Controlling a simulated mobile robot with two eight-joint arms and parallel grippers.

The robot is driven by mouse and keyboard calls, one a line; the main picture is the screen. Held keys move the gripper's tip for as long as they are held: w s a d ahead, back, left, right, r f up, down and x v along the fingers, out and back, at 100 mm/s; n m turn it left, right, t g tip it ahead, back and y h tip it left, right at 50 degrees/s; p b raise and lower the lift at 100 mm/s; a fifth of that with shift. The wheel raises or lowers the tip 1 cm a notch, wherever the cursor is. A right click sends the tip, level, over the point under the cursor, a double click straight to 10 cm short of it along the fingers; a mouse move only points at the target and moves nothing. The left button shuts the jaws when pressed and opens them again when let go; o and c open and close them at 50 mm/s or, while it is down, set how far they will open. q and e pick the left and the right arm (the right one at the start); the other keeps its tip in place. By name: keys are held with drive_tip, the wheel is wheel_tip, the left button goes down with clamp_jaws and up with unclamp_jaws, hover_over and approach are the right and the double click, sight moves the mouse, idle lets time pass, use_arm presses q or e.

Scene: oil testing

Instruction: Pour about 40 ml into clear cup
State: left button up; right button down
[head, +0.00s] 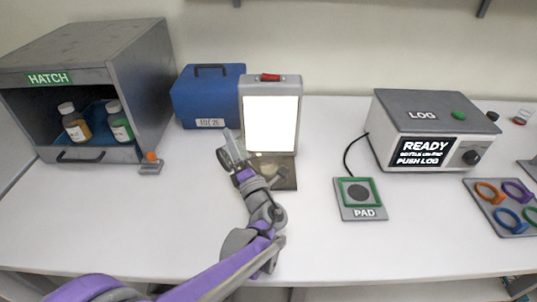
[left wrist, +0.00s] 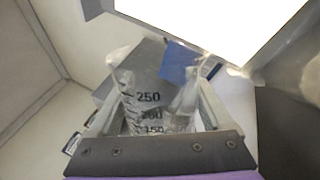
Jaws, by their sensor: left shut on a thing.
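My left gripper (head: 229,147) is in front of the blue case and just left of the light panel. It also shows in the left wrist view (left wrist: 152,110), where it is shut on a clear graduated vessel (left wrist: 147,97). In the head view, the panel's dark foot (head: 284,181) is partly hidden by my arm, and I cannot clearly make out a cup there. My right gripper is not in view.
The lit panel (head: 271,122) stands beside the blue case (head: 205,100). The hatch box (head: 140,75) holds an amber bottle (head: 74,124) and a green bottle (head: 120,122). The pad (head: 360,196), log box (head: 420,105) and coloured rings (head: 487,192) are right.

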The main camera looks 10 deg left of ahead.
sight(245, 138)
use_arm(q)
drive_tip(key=shift+d+r+m+t, duration=0.2)
drive_tip(key=shift+r+m+t, duration=0.15)
drive_tip(key=shift+m, duration=0.45)
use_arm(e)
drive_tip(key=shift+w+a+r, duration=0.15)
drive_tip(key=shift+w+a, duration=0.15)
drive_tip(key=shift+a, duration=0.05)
use_arm(q)
drive_tip(key=shift+w+a, duration=0.1)
drive_tip(key=shift+w, duration=0.05)
drive_tip(key=shift+d+r+m+h, duration=0.15)
drive_tip(key=shift+d+m+h, duration=0.25)
drive_tip(key=shift+d, duration=0.1)
drive_tip(key=shift+w+a, duration=0.1)
drive_tip(key=shift+a, duration=0.05)
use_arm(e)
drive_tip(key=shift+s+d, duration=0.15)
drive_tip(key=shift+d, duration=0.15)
use_arm(q)
drive_tip(key=shift+d, duration=0.25)
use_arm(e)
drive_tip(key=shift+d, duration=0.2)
